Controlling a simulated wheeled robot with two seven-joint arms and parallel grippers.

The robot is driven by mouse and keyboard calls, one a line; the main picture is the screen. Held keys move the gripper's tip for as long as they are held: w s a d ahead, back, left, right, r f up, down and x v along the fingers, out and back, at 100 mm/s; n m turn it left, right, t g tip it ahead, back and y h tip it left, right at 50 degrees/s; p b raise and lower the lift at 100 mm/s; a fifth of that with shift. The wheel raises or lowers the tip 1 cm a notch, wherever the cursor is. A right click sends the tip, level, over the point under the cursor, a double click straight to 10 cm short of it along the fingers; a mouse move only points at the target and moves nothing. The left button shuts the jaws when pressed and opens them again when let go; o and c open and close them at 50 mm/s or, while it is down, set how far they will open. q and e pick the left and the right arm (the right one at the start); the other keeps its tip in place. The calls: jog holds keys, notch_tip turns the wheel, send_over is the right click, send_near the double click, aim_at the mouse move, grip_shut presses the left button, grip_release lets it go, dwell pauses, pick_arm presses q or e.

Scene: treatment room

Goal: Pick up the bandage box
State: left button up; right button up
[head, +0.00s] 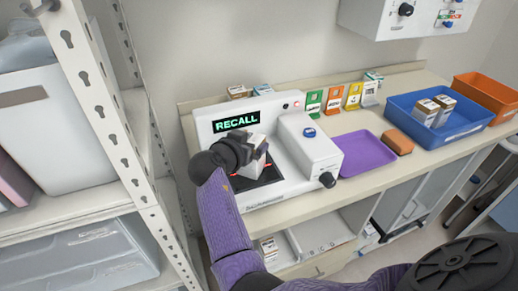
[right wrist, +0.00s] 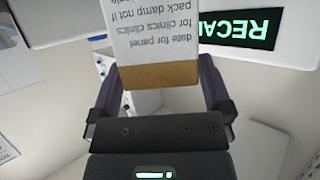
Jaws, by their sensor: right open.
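My right gripper (head: 249,154) is over the dark pad of the white device on the counter. Its jaws are open around a small white box (head: 257,143). In the right wrist view the box (right wrist: 155,40) lies between the two fingers of the gripper (right wrist: 160,100). That face shows printed text, upside down, and a brown band at its near end. No name on it reads as bandage, so I cannot tell whether it is the bandage box. The fingers hide part of the box in the head view. My left gripper is not in view.
The white device (head: 300,150) shows RECALL on its screen (head: 236,122). Right of it are a purple tray (head: 366,152), an orange-brown block (head: 398,142), a blue bin (head: 470,127) with boxes and an orange bin (head: 488,95). Coloured cards stand behind. A metal shelf rack (head: 110,130) stands left.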

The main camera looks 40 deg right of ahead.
jog(key=shift+s+a+r, duration=0.1)
jog(key=shift+a, duration=0.1)
jog(key=shift+c, duration=0.4)
grip_shut()
